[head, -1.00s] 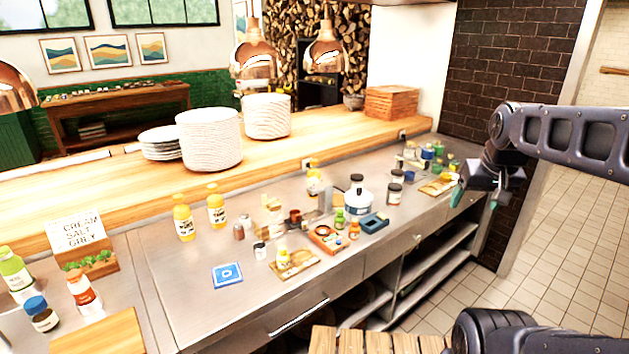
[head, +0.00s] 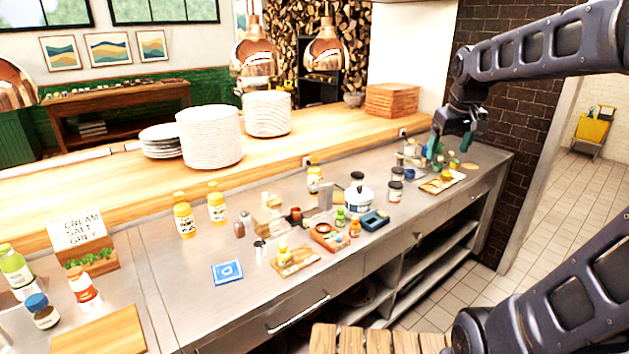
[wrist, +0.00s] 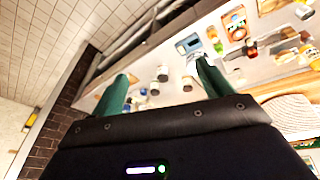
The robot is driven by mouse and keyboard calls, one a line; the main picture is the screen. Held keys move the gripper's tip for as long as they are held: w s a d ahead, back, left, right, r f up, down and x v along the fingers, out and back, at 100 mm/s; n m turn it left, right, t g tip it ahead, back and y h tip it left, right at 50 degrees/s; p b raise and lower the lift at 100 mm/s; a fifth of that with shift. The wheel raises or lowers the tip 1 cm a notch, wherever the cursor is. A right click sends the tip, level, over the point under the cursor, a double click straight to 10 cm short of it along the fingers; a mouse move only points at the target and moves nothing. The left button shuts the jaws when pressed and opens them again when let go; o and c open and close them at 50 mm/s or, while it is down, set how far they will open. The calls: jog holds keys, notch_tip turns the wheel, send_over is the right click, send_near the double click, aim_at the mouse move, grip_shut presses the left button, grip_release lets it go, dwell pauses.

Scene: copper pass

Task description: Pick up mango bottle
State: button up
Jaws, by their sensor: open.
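Two yellow-orange bottles with white labels stand upright side by side on the steel counter in the head view, a left one (head: 184,216) and a right one (head: 217,204). A third yellow-capped bottle (head: 313,178) stands farther right, near the wooden ledge. I cannot read the labels, so I cannot tell which is the mango bottle. My gripper (head: 452,146) is open, with green fingers, over the counter's right end, far right of these bottles. In the wrist view its fingers (wrist: 162,86) are spread, and I make out nothing held between them.
Small jars and bottles crowd the counter's right end below my gripper. A white tub (head: 357,196), a blue tray (head: 375,220) and a red tray (head: 328,237) stand mid-counter. Plate stacks (head: 209,138) stand on the wooden ledge (head: 90,187). Copper lamps (head: 255,55) hang above.

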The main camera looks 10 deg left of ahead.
jog(key=w+a+r+n+g, duration=0.1)
jog(key=w+a+n, duration=0.15)
jog(key=w, duration=0.35)
jog(key=w+a+r+n, duration=0.1)
jog(key=w+a, duration=0.3)
jog(key=w, duration=0.2)
jog(key=n+g, duration=0.3)
jog(key=n, duration=0.8)
send_over(314, 166)
jog(key=w, duration=0.2)
jog(key=f, duration=1.7)
jog(key=shift+d, duration=0.4)
jog(key=shift+a+f, duration=0.2)
jog(key=shift+f, duration=0.3)
notch_tip(314, 166, down, 5)
jog(key=shift+s+r, duration=0.1)
jog(key=shift+a+f, duration=0.15)
jog(key=shift+f, duration=1.2)
jog(key=shift+a+f, duration=0.1)
jog(key=shift+f, duration=1.25)
grip_shut()
